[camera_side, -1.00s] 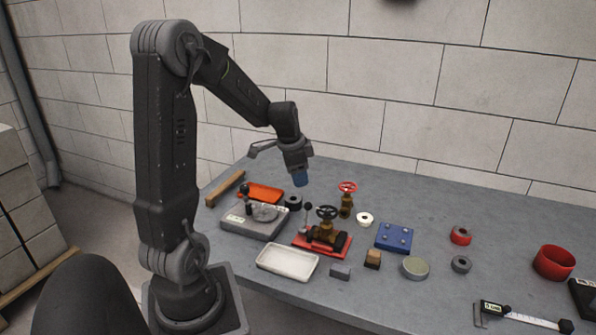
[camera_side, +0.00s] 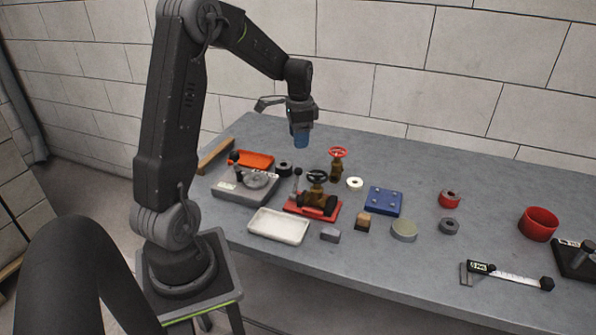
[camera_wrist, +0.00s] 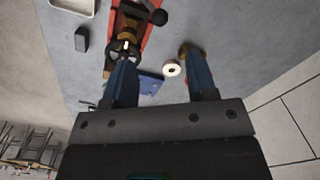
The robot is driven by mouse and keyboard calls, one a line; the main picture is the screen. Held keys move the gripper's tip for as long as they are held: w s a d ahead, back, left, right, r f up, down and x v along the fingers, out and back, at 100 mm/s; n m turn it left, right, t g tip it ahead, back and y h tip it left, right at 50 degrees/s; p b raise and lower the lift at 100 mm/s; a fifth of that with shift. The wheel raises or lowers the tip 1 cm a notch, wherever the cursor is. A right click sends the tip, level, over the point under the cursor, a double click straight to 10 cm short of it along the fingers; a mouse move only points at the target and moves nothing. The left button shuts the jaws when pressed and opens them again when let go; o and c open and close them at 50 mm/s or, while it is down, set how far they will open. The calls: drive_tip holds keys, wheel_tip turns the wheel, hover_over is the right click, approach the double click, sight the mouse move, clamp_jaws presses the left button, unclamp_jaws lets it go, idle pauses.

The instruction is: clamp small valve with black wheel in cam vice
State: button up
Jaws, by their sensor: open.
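The small valve with the black wheel (camera_side: 317,178) is brass and stands upright at a red-based fixture (camera_side: 296,208), which looks like the cam vice. A thin lever with a dark knob (camera_side: 297,171) rises at the fixture's left. I cannot tell whether the valve is clamped. In the wrist view the black wheel (camera_wrist: 121,50) shows just beyond my left fingertip, with the red base (camera_wrist: 147,37) behind it. My gripper (camera_wrist: 158,66) is open, blue fingers apart and empty. In the side view my gripper (camera_side: 301,148) hangs above the table, behind the valve.
A brass valve with a red wheel (camera_side: 338,153) stands behind and right. A white ring (camera_side: 355,184) and blue plate (camera_side: 384,209) lie to the right. A grey unit (camera_side: 230,190) stands left, a white tray (camera_side: 280,238) in front. The right table has wider gaps.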

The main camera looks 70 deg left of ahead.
sight(298, 172)
wheel_tip(298, 172, down, 12)
drive_tip(key=shift+a+f, duration=0.15)
drive_tip(key=shift+f, duration=0.1)
idle(0.3)
clamp_jaws()
